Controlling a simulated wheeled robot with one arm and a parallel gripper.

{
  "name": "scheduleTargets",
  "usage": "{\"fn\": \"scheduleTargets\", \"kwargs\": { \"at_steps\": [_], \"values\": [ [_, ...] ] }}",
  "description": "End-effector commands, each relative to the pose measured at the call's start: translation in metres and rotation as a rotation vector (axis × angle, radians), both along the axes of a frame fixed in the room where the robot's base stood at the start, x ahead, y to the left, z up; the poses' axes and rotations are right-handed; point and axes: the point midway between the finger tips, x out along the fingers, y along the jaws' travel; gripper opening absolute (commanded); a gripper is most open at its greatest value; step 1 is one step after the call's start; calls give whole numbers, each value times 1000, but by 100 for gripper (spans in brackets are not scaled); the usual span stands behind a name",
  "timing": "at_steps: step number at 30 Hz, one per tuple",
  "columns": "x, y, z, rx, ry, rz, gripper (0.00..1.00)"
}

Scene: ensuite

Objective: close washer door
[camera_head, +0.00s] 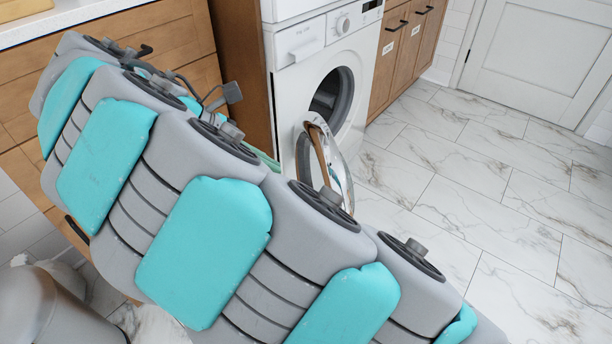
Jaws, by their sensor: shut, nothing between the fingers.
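The white washer (306,85) stands at the upper middle. Its round door (342,178) is open, swung out from the front toward the lower left. The door's rim is shiny and its inner face shows a brown reflection. The dark drum opening (328,97) is exposed. The large grey and teal body in the foreground is probably my own arm; it overlaps the lower edge of the door in the picture. I cannot tell whether they touch. No gripper fingers can be made out. Thin dark grey parts stick up behind the body, and I cannot tell what they belong to.
Wooden cabinets stand left (170,35) and right (398,50) of the washer. A white door (535,50) is at the upper right. The marble tile floor (480,190) is clear to the right. A grey rounded object (40,305) is at the lower left.

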Motion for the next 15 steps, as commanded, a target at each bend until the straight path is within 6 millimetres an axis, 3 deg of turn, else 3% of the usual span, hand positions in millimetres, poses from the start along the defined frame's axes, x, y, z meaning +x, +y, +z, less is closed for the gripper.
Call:
{"fn": "scheduleTargets", "kwargs": {
  "at_steps": [3, 6, 15],
  "values": [
    [0, 19, -2, -34, 26, 74, 0],
    [0, 22, -4, -44, 33, 92, 0],
    [6, -3, -27, -45, 37, 86, 0]
  ]
}}
